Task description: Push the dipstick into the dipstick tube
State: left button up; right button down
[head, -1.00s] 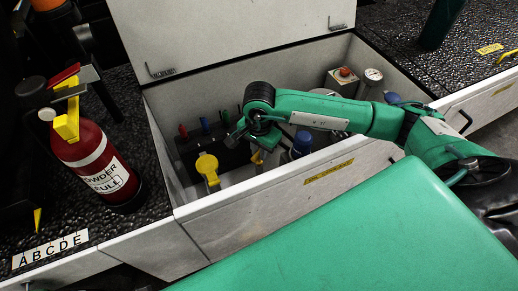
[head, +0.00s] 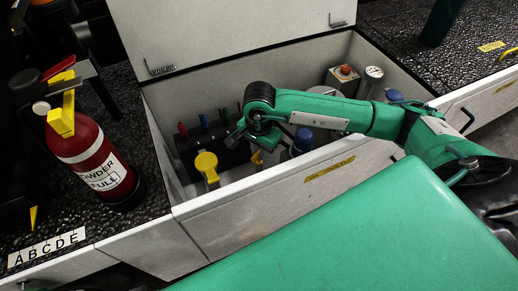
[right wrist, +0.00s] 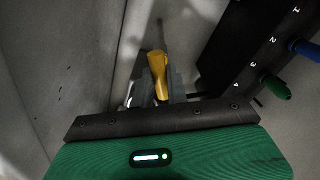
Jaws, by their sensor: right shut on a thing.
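The dipstick shows its yellow handle (right wrist: 158,76) in the right wrist view, between the grey fingers of my right gripper (right wrist: 152,88), which is shut on it. A thin grey rod runs on beyond the handle, beside a pale wall. In the head view my right gripper (head: 256,146) reaches down into the open white compartment, and a small bit of the yellow handle (head: 257,157) shows under it. I cannot make out the dipstick tube, or whether the rod is in it. My left gripper is not in view.
The compartment (head: 195,228) also holds a yellow cap (head: 207,164), a dark numbered block (right wrist: 245,50) with coloured plugs, a blue cap (head: 302,139) and a gauge (head: 374,73). A red extinguisher (head: 92,150) stands on the left deck. The compartment's front wall lies under my right arm.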

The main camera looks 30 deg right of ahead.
jog(key=shift+f, duration=0.1)
jog(key=c, duration=1.3)
grip_release()
notch_tip(320, 180, up, 14)
jog(key=shift+f, duration=0.15)
